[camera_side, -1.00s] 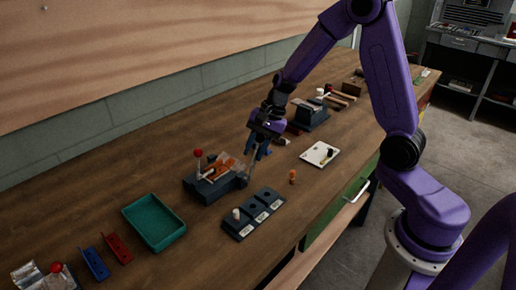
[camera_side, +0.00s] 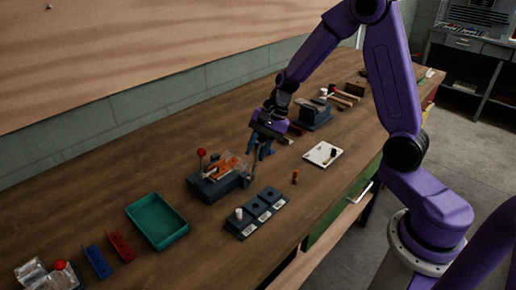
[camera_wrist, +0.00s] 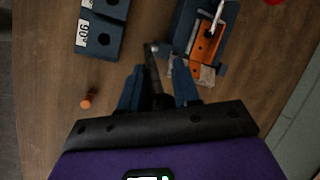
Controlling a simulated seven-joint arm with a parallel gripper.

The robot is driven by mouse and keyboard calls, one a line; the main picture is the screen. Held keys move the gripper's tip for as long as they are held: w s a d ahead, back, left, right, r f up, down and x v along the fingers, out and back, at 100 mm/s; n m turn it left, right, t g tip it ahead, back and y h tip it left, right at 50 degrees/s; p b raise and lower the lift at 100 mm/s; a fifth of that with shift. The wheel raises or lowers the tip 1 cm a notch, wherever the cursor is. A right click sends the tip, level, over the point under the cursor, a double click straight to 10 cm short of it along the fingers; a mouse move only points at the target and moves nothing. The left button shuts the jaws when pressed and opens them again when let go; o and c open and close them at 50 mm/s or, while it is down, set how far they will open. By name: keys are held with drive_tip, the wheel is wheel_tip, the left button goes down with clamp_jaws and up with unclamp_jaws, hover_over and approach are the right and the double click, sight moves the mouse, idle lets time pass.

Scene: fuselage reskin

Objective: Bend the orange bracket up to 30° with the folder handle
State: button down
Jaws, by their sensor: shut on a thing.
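The orange bracket (camera_side: 230,166) lies on the dark folder (camera_side: 207,190), with a light clamp part across it. In the wrist view the bracket (camera_wrist: 203,47) shows at upper right and looks flat. The folder handle (camera_wrist: 150,72) is a dark bar running up between my blue fingers, with a light end at the folder side. My gripper (camera_side: 259,152) is at the folder's right end, shut on the handle; the wrist view shows the fingers (camera_wrist: 158,88) on either side of it. The bracket's exact angle cannot be read.
A dark block with labelled sections and a white peg (camera_side: 247,222) stands in front of the folder. A small orange peg (camera_side: 295,177) and a white plate (camera_side: 322,154) are to the right. A teal tray (camera_side: 185,229) is to the left. A red-knobbed lever (camera_side: 201,153) rises behind the folder.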

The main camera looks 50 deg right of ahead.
drive_tip(key=shift+a, duration=0.45)
idle(0.3)
drive_tip(key=c, duration=0.9)
unclamp_jaws()
drive_tip(key=shift+c, duration=0.2)
drive_tip(key=shift+d, duration=0.1)
drive_tip(key=shift+d, duration=0.1)
drive_tip(key=v, duration=1.7)
drive_tip(key=shift+r, duration=0.15)
drive_tip(key=shift+s+d, duration=0.1)
